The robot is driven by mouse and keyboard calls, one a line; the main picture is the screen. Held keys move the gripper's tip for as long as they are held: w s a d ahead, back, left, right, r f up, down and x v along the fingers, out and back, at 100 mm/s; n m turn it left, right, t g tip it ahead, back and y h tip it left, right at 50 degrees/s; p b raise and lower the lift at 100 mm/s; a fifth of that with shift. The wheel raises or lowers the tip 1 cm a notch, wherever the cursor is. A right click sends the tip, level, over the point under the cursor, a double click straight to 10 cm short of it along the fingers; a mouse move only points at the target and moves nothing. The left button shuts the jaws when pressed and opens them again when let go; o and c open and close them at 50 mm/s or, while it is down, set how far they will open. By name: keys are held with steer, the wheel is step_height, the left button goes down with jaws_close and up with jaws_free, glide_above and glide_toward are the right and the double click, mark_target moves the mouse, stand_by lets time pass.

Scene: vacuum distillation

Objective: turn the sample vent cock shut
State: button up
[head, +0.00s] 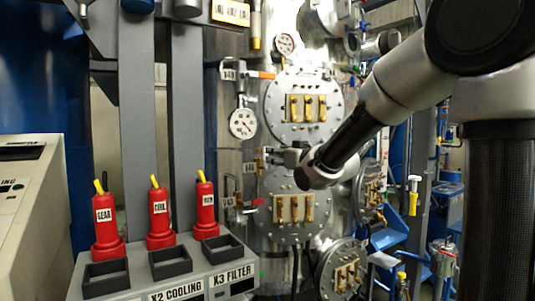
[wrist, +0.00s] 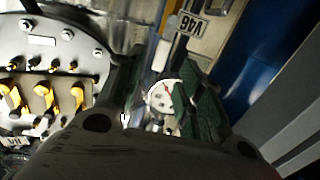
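No label reading sample vent cock is legible. In the head view, a small brass cock (head: 260,158) sits on the steel column beside a tag that is hard to read. My gripper (head: 285,157) is just right of it, pointing left. In the wrist view, a tag reading V46 (wrist: 190,25) shows upside down beyond the fingers.
An orange-handled valve (head: 265,75) and a pressure gauge (head: 243,123) are above; a red-handled valve (head: 258,202) is below. Bolted flanges with brass terminals (head: 295,208) lie close beside my gripper. A grey stand with several red bottle-like units (head: 159,215) is at front left.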

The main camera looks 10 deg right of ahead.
steer(key=x, duration=0.7)
steer(key=shift+w+a, duration=0.15)
steer(key=shift+w, duration=0.15)
jaws_close()
